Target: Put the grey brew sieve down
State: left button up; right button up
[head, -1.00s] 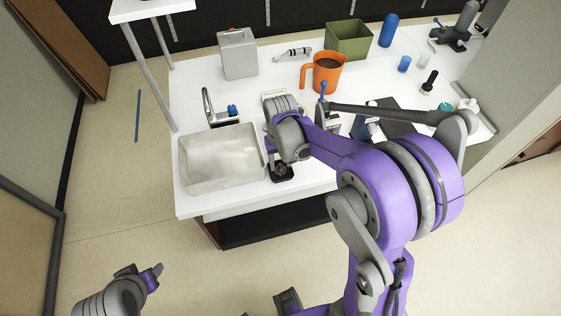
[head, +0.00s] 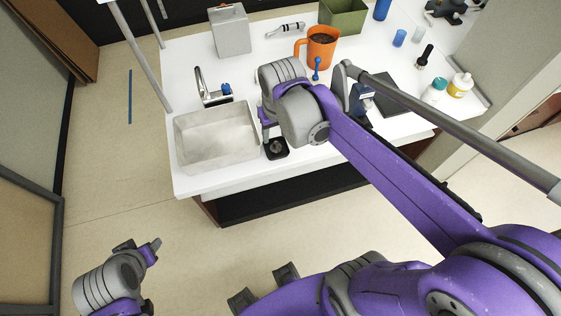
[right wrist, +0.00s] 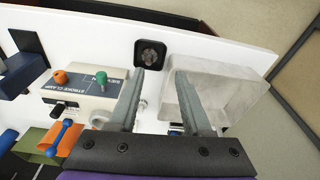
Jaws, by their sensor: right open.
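A black square block (head: 276,149) with a round grey-and-dark piece in its middle stands at the counter's front edge, right of the sink. It also shows in the right wrist view (right wrist: 151,54), beyond my fingertips. I cannot tell whether that round piece is the grey brew sieve, and I see no other clear sieve. My left gripper (head: 138,247) hangs over the floor, away from the counter.
A grey sink (head: 216,136) with a tap (head: 205,88) lies left of the block. A cream box (right wrist: 85,88) with orange and green knobs stands close to my right gripper. An orange jug (head: 319,46), a metal canister (head: 231,31) and a green bin (head: 343,16) stand behind.

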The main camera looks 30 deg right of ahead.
jog(key=s+a+f+n+t, duration=0.1)
jog(key=s+a+f+t, duration=0.1)
jog(key=s, duration=0.3)
jog(key=s+a+f+t, duration=0.1)
jog(key=s+a, duration=0.1)
jog(key=s, duration=0.2)
jog(key=shift+s+f+n+t, duration=0.4)
